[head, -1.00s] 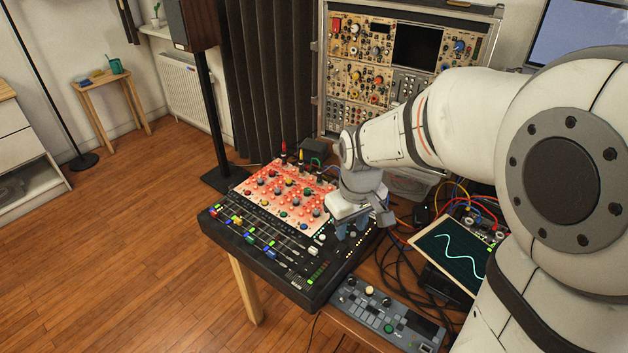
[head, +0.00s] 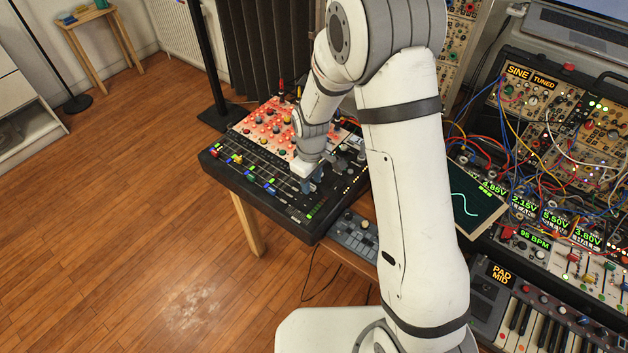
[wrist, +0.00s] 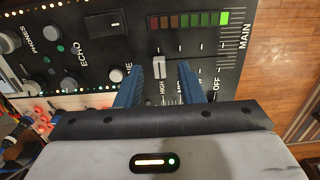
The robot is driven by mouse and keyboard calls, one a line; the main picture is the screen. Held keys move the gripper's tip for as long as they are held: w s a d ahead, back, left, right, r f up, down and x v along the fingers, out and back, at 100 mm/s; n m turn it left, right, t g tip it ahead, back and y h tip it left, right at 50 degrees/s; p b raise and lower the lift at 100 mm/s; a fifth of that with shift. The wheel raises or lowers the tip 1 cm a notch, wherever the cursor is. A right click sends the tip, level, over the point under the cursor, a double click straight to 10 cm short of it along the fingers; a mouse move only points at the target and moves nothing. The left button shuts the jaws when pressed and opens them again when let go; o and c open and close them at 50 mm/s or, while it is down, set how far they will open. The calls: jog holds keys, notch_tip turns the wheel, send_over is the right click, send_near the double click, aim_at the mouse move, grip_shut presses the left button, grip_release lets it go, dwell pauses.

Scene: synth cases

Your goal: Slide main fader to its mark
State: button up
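The mixer (head: 290,222) is a black console on a wooden table, with coloured fader caps along its front. In the wrist view, a pale fader cap (wrist: 159,66) stands near the word MAIN, with a lit level meter (wrist: 190,20) above it. My gripper (wrist: 157,69) is open, its two blue fingers apart, one on each side of the cap with gaps visible. In the head view my gripper (head: 312,184) is low over the mixer's right end. The fingers hide part of the panel. I cannot make out a distinct target mark.
Knobs (wrist: 70,85) rise from the panel left of the fingers. A small grey controller (head: 353,232) lies in front of the mixer. Patch cables (head: 500,150), a scope screen (head: 468,195) and a keyboard (head: 540,325) are to the right. Open floor lies left of the table.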

jog(key=shift+f, duration=0.6)
grip_shut()
